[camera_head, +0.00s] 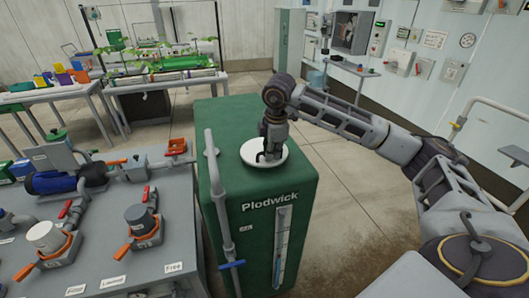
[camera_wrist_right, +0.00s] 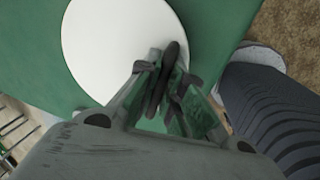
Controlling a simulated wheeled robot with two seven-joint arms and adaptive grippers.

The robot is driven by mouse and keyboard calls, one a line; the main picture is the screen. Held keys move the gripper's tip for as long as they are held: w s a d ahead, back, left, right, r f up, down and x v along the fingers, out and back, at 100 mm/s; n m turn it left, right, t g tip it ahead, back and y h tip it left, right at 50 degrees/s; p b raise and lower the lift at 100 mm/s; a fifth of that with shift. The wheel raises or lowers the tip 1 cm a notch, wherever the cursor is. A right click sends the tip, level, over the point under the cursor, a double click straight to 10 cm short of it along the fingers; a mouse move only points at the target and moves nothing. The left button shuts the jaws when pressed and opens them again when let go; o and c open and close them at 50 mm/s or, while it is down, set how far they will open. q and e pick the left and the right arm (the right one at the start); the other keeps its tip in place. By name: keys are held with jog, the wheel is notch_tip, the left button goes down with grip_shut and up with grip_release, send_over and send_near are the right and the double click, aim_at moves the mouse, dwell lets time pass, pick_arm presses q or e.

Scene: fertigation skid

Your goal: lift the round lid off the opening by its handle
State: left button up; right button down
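The round white lid (camera_head: 251,150) lies on top of the green tank (camera_head: 262,190) marked Plodwick, in the middle of the head view. No dark opening shows beside it. In the right wrist view the lid (camera_wrist_right: 115,40) is a large white disc over the green top. My right gripper (camera_head: 269,152) reaches down over the lid from above. Its dark fingers (camera_wrist_right: 164,80) are close together around the lid's small grey handle, which they mostly hide. My left gripper is in neither view.
A pipe with a blue valve (camera_head: 232,265) runs along the tank's left front. A grey bench (camera_head: 150,270) with valves and a blue pump (camera_head: 62,180) stands to the left. Wall panels (camera_head: 400,60) are at the right. Floor right of the tank is clear.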

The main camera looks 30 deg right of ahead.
jog(key=shift+r, duration=0.1)
jog(key=shift+w+r, duration=0.1)
jog(key=shift+r, duration=0.7)
notch_tip(320, 180, up, 7)
jog(key=shift+f+b, duration=0.15)
jog(key=shift+b, duration=0.25)
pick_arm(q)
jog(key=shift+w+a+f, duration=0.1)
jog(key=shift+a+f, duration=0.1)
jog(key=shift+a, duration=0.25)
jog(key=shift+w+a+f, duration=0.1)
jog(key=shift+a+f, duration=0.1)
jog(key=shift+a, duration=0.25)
pick_arm(e)
jog(key=shift+r, duration=0.8)
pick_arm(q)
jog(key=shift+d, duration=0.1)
